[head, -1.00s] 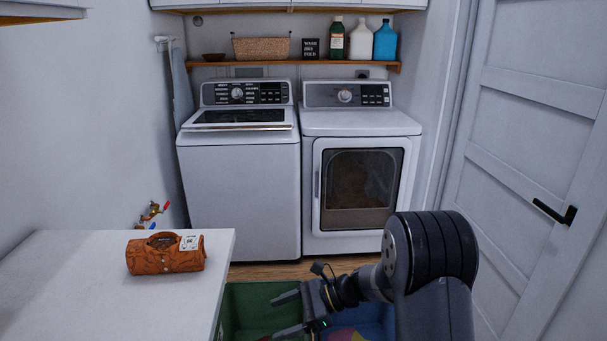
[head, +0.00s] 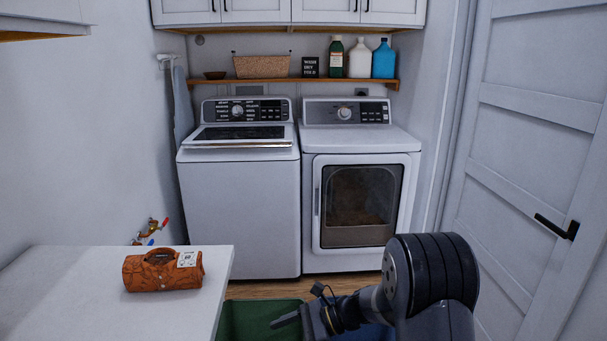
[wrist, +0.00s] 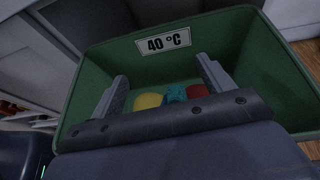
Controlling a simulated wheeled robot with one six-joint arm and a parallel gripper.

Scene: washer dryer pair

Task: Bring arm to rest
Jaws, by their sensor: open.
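My gripper (wrist: 162,88) is open, with its two fingers apart and nothing between them that it touches. In the wrist view it points into a green bin (wrist: 248,62) with a "40 °C" label (wrist: 163,41). Yellow (wrist: 149,101), teal (wrist: 175,93) and red (wrist: 198,91) items lie in the bin beyond the fingers.
The washer (head: 240,210) and the dryer (head: 318,262) stand behind, both closed. A shelf (head: 300,84) holds bottles and a basket. A door (head: 520,200) is at right.

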